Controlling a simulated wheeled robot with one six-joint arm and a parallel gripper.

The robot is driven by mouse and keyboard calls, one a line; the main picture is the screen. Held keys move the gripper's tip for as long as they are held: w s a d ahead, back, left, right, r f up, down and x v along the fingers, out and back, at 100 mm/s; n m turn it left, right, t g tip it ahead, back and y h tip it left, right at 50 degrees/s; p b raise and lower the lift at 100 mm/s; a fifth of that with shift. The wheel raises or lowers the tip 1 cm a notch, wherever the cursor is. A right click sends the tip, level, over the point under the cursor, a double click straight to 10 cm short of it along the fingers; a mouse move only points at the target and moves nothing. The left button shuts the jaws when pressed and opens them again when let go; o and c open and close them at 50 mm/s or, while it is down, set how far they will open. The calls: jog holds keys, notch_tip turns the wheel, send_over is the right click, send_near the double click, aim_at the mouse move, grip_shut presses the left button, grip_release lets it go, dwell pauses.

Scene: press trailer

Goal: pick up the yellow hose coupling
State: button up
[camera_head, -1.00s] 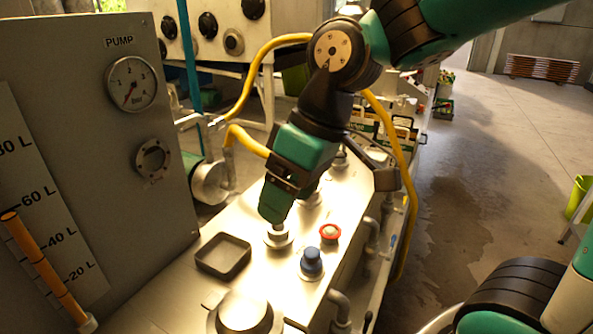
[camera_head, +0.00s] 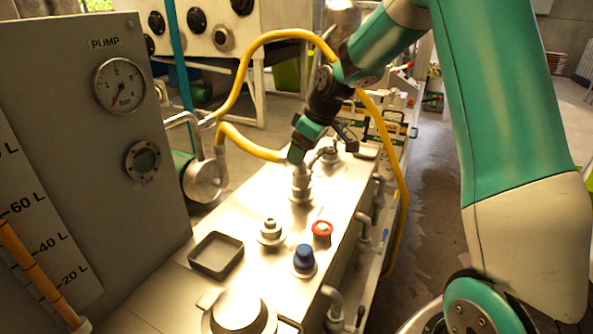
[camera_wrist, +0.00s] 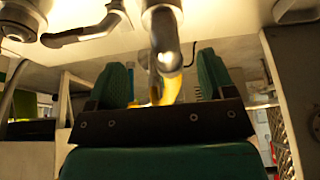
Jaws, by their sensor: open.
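A yellow hose (camera_head: 245,142) runs from a metal pipe by the pump to my gripper (camera_head: 297,156), over the far part of the bright metal deck (camera_head: 185,285). The hose's end and any coupling on it are largely hidden by my gripper in the head view. In the wrist view my gripper (camera_wrist: 165,80) is open, its two green ribbed fingers apart. A curved metal pipe (camera_wrist: 163,35) and a piece of yellow hose (camera_wrist: 172,90) show in the gap between them. I cannot tell whether the fingers touch either.
A grey fitting (camera_head: 271,231), a red ring button (camera_head: 322,229), a blue knob (camera_head: 304,257) and a square tray (camera_head: 215,254) stand on the nearer deck. The pump panel (camera_head: 85,150) rises at left. A second yellow hose (camera_head: 393,215) hangs along the deck's right side.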

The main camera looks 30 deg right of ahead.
jog(key=x, duration=0.2)
jog(key=p+x, duration=0.1)
jog(key=x, duration=0.1)
jog(key=p+x, duration=0.1)
jog(key=x, duration=0.1)
jog(key=shift+s+a+f, duration=0.2)
jog(key=shift+a, duration=0.1)
jog(key=c, duration=1.2)
jog(key=shift+r, duration=0.1)
jog(key=shift+c, duration=0.6)
jog(key=shift+r, duration=0.1)
